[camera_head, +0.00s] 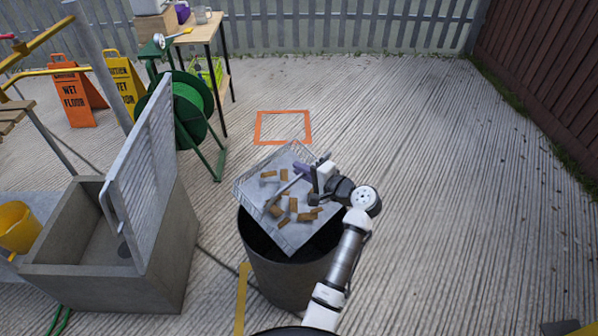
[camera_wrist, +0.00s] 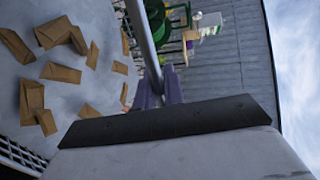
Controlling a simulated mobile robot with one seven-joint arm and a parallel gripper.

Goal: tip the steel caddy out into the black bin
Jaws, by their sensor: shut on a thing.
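The steel caddy (camera_head: 252,196) is a grey tray with wire-mesh sides and a bar handle, held over the black bin (camera_head: 285,278). It looks tilted, and several brown blocks (camera_head: 292,205) lie on its floor. My gripper (camera_head: 302,171) is shut on the caddy's handle at the upper right of the tray. In the wrist view the purple fingers (camera_wrist: 158,92) close around the steel bar, and the blocks (camera_wrist: 60,73) lie to the left. The bin stands upright on the ground; its inside is dark and partly hidden by the caddy.
A concrete sink (camera_head: 110,265) with a ribbed board stands left of the bin, beside a yellow bucket (camera_head: 18,228). A green hose reel (camera_head: 190,105), a table (camera_head: 195,35) and wet-floor signs (camera_head: 78,95) stand behind. An orange square (camera_head: 283,112) marks the ground. The right side is clear.

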